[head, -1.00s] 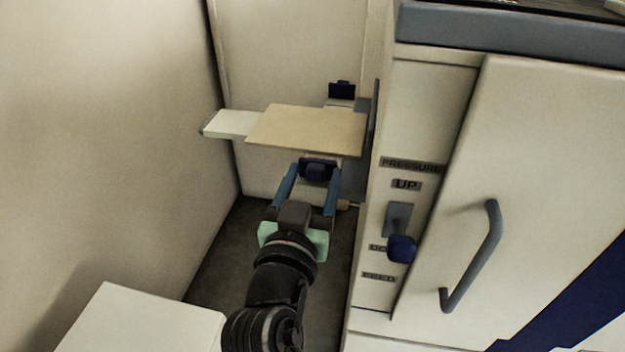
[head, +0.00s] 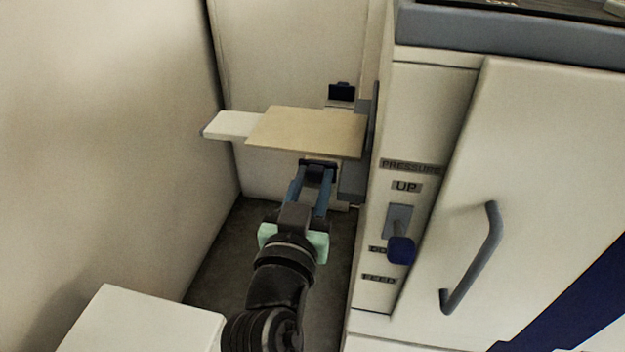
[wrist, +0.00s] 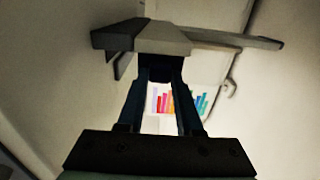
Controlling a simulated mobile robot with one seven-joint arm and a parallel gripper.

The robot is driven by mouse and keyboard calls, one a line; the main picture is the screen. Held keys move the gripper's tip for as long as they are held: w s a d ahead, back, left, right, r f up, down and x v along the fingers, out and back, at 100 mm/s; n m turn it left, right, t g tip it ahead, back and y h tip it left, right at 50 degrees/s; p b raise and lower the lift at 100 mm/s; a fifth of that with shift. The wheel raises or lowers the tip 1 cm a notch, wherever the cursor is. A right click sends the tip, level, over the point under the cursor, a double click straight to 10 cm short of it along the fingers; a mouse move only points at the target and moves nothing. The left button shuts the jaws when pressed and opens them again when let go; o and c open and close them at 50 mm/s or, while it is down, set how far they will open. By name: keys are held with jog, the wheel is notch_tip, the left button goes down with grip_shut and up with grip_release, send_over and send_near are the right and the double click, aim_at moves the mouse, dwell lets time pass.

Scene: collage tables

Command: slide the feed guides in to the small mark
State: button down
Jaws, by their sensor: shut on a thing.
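The near feed guide (head: 318,164) is a dark blue block at the front edge of the feed tray. My gripper (head: 317,173) is shut on it, with one blue finger on each side. In the wrist view my gripper (wrist: 160,84) reaches to the dark underside of the guide, below the grey tray parts. The far feed guide (head: 342,92) is a dark blue block behind the tray, near the machine. A tan sheet (head: 305,130) lies flat on the tray between the guides. I cannot make out the small mark.
The white tray end (head: 232,125) sticks out left of the sheet. The machine's front, at right, has a blue-knobbed pressure lever (head: 401,249) and a grey door handle (head: 474,256). A white box top (head: 142,322) stands at the lower left. A plain wall rises at left.

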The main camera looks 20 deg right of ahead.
aim_at(317, 168)
dwell(0.8)
jog(key=x, duration=0.6)
jog(key=c, duration=0.6)
grip_release()
jog(key=shift+o, duration=0.2)
jog(key=shift+s+a, duration=0.1)
jog(key=shift+s, duration=0.05)
jog(key=p+v, duration=0.2)
jog(key=v, duration=1)
jog(key=shift+s+a+p, duration=0.25)
jog(key=shift+s+p, duration=0.05)
jog(key=shift+p, duration=0.05)
